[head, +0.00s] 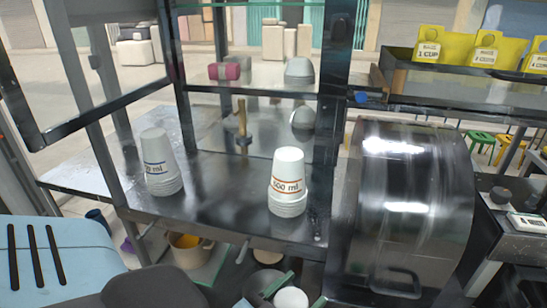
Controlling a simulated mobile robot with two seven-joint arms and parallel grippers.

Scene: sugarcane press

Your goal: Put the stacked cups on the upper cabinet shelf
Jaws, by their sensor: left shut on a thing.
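Two stacks of upturned white cups stand on the steel lower shelf (225,205) of the open-fronted cabinet. The left stack (156,160) has blue print; the right stack (288,180) has orange print reading "500 ml". The upper shelf (255,89) is a level above, behind a dark front rail. My left gripper (294,293) is low at the bottom edge, below the cabinet's front. Its green-edged fingers are shut around a white round thing (291,299), probably cups, mostly cut off by the frame. My right gripper is not in view.
A magenta box (229,71) and a grey dome (299,71) show at upper-shelf height. A brass tap-like piece (242,125) stands behind the lower shelf's cups. A shiny steel press housing (408,200) blocks the right. Dark posts frame the cabinet opening.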

